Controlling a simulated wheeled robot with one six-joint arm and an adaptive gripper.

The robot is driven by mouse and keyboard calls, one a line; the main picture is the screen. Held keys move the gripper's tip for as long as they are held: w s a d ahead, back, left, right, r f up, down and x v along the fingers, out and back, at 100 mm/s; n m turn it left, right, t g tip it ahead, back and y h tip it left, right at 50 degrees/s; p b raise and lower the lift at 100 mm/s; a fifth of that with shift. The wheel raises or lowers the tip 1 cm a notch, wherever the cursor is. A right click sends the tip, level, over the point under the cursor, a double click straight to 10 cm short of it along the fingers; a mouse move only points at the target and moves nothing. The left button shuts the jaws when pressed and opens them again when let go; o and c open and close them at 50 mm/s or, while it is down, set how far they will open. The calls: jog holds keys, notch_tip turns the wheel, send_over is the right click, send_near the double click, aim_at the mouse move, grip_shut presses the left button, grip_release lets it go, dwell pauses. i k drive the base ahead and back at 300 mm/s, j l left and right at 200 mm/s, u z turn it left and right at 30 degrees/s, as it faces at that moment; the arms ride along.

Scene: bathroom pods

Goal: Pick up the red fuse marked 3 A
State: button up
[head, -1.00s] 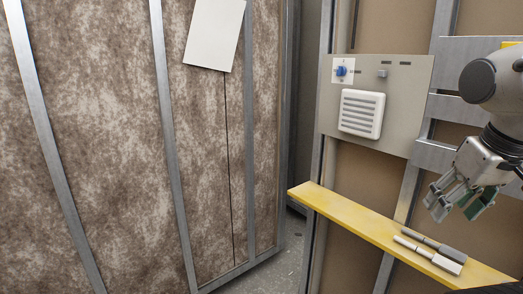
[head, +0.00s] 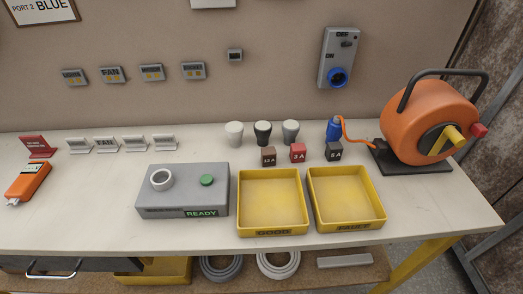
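The red fuse marked 3 A (head: 298,153) stands on the white bench behind the yellow trays. A brown fuse marked 13 A (head: 268,157) is to its left, and a dark fuse (head: 334,152), whose marking looks like 5 A, is to its right. All three stand apart from one another. My gripper is outside the current head view, so its state is not shown.
Two empty yellow trays (head: 271,232) (head: 352,226) stand in front of the fuses. A grey tester (head: 184,200) reading READY is left of them. Several small cylinders (head: 263,132) stand behind. An orange cable reel (head: 424,115) is at the right.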

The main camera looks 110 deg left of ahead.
aim_at(299, 151)
jog(key=u, duration=3.15)
